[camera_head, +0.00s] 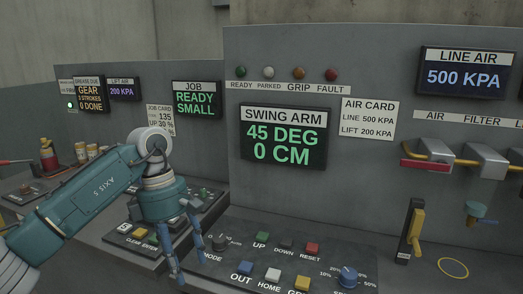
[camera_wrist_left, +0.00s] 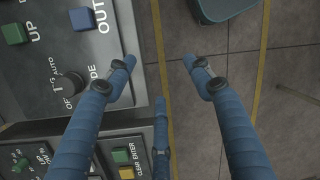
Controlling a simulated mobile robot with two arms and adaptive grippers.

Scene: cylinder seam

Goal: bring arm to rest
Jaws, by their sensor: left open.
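The swing arm display (camera_head: 285,138) reads 45 DEG and 0 CM. Below it, the sloped control panel (camera_head: 225,252) carries green UP (camera_head: 262,238), dark DOWN (camera_head: 286,243) and red RESET (camera_head: 312,249) buttons. Nearer are blue OUT (camera_head: 244,267), white HOME (camera_head: 273,275) and yellow GRIP (camera_head: 301,284) buttons. The MODE knob (camera_head: 220,241) is at its left, and a blue percent knob (camera_head: 347,276) at its right. My left gripper (camera_head: 187,255) is open and empty, pointing down at the panel's left edge. The wrist view shows its spread fingers (camera_wrist_left: 158,62) beside the MODE knob (camera_wrist_left: 68,86). The swing arm itself is not identifiable.
Lamps for READY (camera_head: 240,71), PARKED (camera_head: 268,72), GRIP (camera_head: 299,73) and FAULT (camera_head: 331,75) line the wall. The job display (camera_head: 196,99) reads READY SMALL. A black-and-yellow lever (camera_head: 411,232) and air filters (camera_head: 480,160) stand right. Bare floor (camera_wrist_left: 200,140) lies below the gripper.

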